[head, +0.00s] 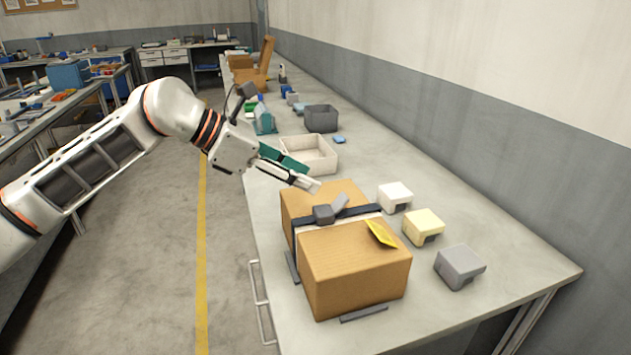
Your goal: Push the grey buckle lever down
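A brown cardboard box (352,270) sits on the bench with a dark strap (361,212) across its top. A dark grey buckle (324,214) is on the strap, and its grey lever (340,201) appears to stand tilted up from it. My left gripper (311,185) reaches in from the upper left. Its fingertips are just above and behind the buckle, close to the lever; I cannot tell if they touch it. No object shows between the fingers, and their spacing is unclear from this angle. My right gripper is not in view.
A yellow label (381,234) lies on the box's right top. White (395,195), cream (423,226) and grey (460,266) blocks stand to the right. A pale open bin (318,156) and a dark grey bin (321,118) stand behind. The wall borders the bench's right side.

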